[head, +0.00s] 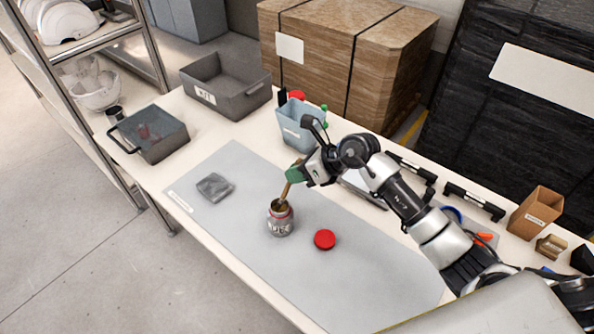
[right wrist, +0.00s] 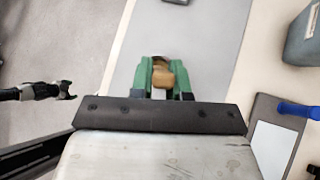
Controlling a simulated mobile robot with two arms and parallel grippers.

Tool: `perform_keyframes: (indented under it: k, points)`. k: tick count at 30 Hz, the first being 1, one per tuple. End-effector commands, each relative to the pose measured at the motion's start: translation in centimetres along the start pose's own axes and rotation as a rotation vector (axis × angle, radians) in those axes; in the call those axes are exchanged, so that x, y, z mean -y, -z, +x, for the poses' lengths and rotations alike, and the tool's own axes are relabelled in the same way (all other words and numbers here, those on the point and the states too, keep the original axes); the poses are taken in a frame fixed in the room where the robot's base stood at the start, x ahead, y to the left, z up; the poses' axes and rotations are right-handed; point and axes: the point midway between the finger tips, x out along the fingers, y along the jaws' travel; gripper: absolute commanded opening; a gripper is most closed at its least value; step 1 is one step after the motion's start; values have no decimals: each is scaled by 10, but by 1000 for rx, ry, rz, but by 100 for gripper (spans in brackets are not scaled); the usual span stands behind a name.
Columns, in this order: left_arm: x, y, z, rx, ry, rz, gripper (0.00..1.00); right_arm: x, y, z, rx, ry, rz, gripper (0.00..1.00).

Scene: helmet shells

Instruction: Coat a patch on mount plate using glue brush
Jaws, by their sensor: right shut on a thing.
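My right gripper (head: 295,173), with green fingers, is shut on the wooden handle of the glue brush (head: 286,190). The brush is tilted, with its lower end inside the mouth of the open glue jar (head: 280,226), so its bristles are hidden. The right wrist view shows the brush handle (right wrist: 163,77) between the green fingers. The mount plate (head: 214,187), a small dark grey square, lies on the mat left of the jar. My left gripper (right wrist: 68,90) shows small at the left of the right wrist view, its fingers apart and empty, away from the table.
A red lid (head: 324,239) lies on the grey mat (head: 240,240) right of the jar. A grey bin (head: 227,90), a lidded box (head: 160,150) and a blue-grey holder (head: 298,128) stand along the back. The mat between plate and jar is clear.

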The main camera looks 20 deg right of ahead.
Motion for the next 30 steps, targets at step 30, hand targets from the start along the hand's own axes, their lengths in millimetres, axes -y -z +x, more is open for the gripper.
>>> perform_keyframes:
  k: [30]
  points:
    - [-1,0,8,0,-1,-3,84,2,7,6,0,0,0,0]
